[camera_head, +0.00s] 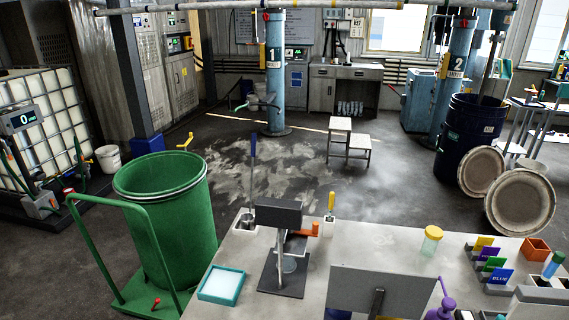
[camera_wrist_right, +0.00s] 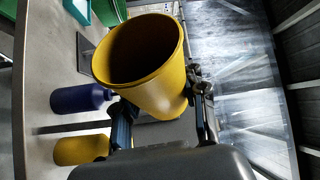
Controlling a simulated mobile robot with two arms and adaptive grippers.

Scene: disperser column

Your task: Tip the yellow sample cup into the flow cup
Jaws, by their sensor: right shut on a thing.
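The yellow sample cup (camera_wrist_right: 150,75) is in my right gripper (camera_wrist_right: 165,105) in the right wrist view. The fingers are on either side of its wall, and its round mouth faces the top left of the picture. The inside is dark and I see no contents. I cannot tell how far the cup is tilted. Neither gripper shows in the head view.
A teal-rimmed tray (camera_head: 203,293) lies left of the stand. A dark panel (camera_head: 405,287) stands to its right, near a yellow-lidded jar (camera_head: 431,240). A blue container (camera_wrist_right: 78,99) and a yellow one (camera_wrist_right: 78,150) are beside the held cup in the wrist view. A green drum (camera_head: 160,205) stands left of the table.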

